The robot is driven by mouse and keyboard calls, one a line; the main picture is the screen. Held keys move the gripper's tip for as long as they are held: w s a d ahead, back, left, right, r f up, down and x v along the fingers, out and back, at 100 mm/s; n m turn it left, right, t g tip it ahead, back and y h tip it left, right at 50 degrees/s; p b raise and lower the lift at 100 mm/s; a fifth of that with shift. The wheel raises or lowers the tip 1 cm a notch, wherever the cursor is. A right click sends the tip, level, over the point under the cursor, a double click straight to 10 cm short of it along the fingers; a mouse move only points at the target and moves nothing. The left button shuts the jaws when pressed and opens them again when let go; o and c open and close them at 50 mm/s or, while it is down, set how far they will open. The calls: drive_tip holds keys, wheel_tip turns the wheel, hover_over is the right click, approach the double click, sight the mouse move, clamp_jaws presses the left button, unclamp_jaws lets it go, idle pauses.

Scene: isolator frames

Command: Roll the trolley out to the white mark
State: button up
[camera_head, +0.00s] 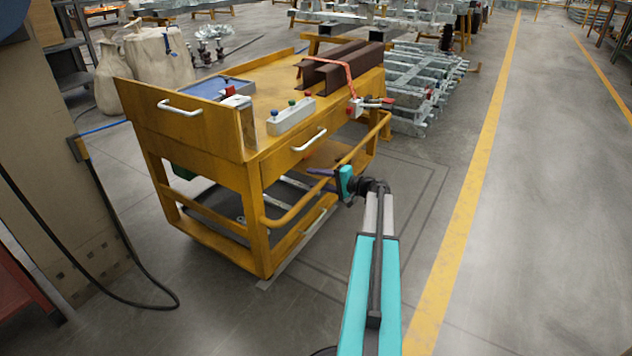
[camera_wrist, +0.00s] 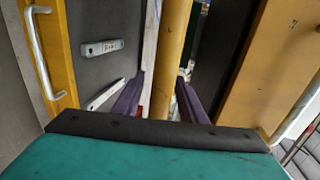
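The trolley (camera_head: 210,195) is a yellow-orange frame cart with drawers, a top and a lower shelf. It stands left of centre in the head view. A yellow rail (camera_head: 345,165) runs along its right side. My gripper (camera_head: 325,180) is at this rail, reaching in from the right. In the wrist view, its two purple fingers (camera_wrist: 161,78) are spread on either side of a yellow bar (camera_wrist: 174,40). They look open; contact with the bar is unclear. A pale white strip (camera_head: 292,255) lies on the floor along the trolley's near right side, partly hidden by it.
Brown steel profiles (camera_head: 338,66) and a control box (camera_head: 291,117) sit on the trolley top. Metal frames (camera_head: 420,80) stand behind. A black cable (camera_head: 130,295) lies on the floor at left. Floor right of the trolley is clear, crossed by a yellow line (camera_head: 468,190).

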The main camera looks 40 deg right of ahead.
clamp_jaws()
drive_tip(key=shift+f+p+v, duration=0.1)
drive_tip(key=shift+p+v, duration=0.15)
drive_tip(key=shift+v, duration=0.35)
drive_tip(key=shift+f+p+v, duration=0.15)
drive_tip(key=shift+p+v, duration=0.1)
drive_tip(key=shift+v, duration=0.35)
drive_tip(key=shift+r, duration=0.1)
unclamp_jaws()
drive_tip(key=shift+w, duration=0.15)
